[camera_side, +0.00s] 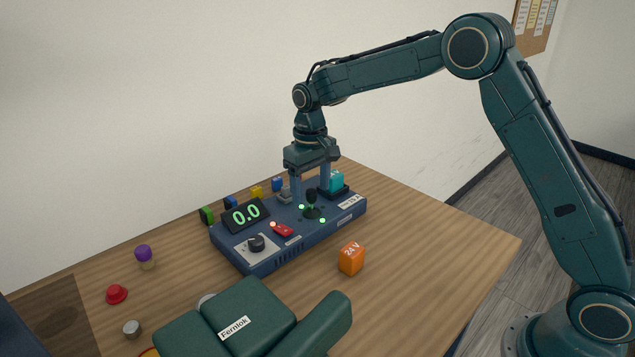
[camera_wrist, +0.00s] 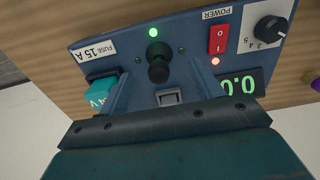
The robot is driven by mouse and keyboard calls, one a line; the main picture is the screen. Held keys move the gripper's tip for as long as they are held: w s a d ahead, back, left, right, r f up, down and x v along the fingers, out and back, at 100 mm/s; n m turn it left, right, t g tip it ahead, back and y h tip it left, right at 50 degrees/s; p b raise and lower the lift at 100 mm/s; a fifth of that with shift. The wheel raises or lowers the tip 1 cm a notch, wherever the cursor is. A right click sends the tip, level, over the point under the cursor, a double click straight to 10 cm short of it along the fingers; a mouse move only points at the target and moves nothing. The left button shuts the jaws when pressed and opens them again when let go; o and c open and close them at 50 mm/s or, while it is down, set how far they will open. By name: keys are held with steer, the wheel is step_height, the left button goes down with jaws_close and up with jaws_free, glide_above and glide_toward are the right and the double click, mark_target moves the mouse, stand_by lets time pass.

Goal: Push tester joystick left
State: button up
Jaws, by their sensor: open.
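The tester (camera_side: 285,256) is a blue box on the wooden table with a 0.0 display. Its black joystick (camera_side: 312,198) stands roughly upright on the right half of the top, with green lights near it. My gripper (camera_side: 311,192) points down just over the tester, fingers spread and empty, close to the joystick. In the wrist view the joystick (camera_wrist: 158,68) appears between and just beyond the fingers of my gripper (camera_wrist: 162,80). I cannot tell if a finger touches it.
On the tester are a cyan fuse block (camera_wrist: 100,93), a grey switch (camera_wrist: 168,97), a red power switch (camera_side: 282,230) and a black knob (camera_side: 256,243). An orange cube (camera_side: 351,258) sits in front.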

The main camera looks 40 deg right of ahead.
steer(key=shift+a, duration=1.85)
steer(key=shift+d, duration=0.2)
stand_by(0.8)
steer(key=shift+d, duration=1.7)
steer(key=shift+r, duration=0.15)
steer(key=shift+r, duration=3.35)
